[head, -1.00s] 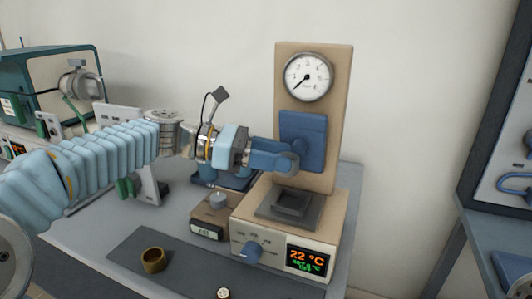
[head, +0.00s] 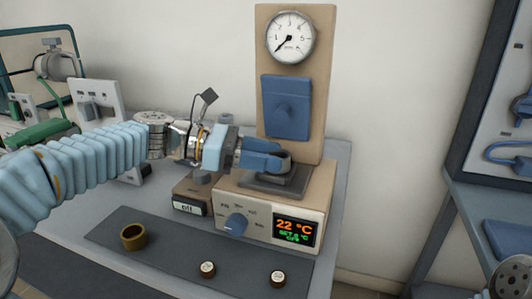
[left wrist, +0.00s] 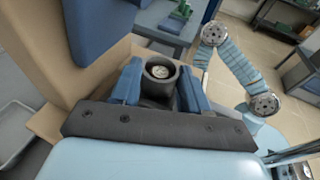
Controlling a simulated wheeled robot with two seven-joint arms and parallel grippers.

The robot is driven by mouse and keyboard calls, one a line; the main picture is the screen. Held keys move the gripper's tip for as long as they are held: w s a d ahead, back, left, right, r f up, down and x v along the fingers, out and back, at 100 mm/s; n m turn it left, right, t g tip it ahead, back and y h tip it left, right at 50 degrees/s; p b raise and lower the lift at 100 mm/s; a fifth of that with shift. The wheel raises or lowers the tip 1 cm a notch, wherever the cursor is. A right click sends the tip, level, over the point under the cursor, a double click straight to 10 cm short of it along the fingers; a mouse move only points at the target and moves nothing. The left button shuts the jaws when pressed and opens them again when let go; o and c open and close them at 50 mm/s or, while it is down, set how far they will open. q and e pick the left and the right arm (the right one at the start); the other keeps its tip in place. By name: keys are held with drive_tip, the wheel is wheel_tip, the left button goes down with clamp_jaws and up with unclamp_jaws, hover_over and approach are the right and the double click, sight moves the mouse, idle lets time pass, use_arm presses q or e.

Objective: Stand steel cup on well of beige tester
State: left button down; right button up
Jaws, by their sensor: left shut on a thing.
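The beige tester (head: 262,200) stands on the bench with a tall back column, a dial gauge and a blue block. Its dark well (head: 262,187) is on top of the base, partly hidden by my left gripper (head: 284,158). That gripper is low over the well, its blue fingers shut on the steel cup. In the left wrist view the dark grey steel cup (left wrist: 160,73) sits upright between the two fingers, with a pale disc inside. I cannot tell whether the cup touches the well. My right gripper is not in view.
A small beige scale (head: 190,207) stands left of the tester. A brass ring (head: 133,237) and two small round pieces (head: 207,268) (head: 277,278) lie on the dark mat (head: 165,250) in front. A shelf rack is at right.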

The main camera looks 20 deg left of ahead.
use_arm(q)
drive_tip(key=shift+a+f, duration=0.1)
drive_tip(key=shift+f, duration=0.35)
drive_tip(key=c, duration=0.5)
unclamp_jaws()
drive_tip(key=shift+w, duration=0.15)
drive_tip(key=shift+r, duration=0.1)
drive_tip(key=v, duration=1.3)
drive_tip(key=shift+a+r+p, duration=0.15)
drive_tip(key=shift+a+p, duration=0.2)
drive_tip(key=shift+a, duration=0.05)
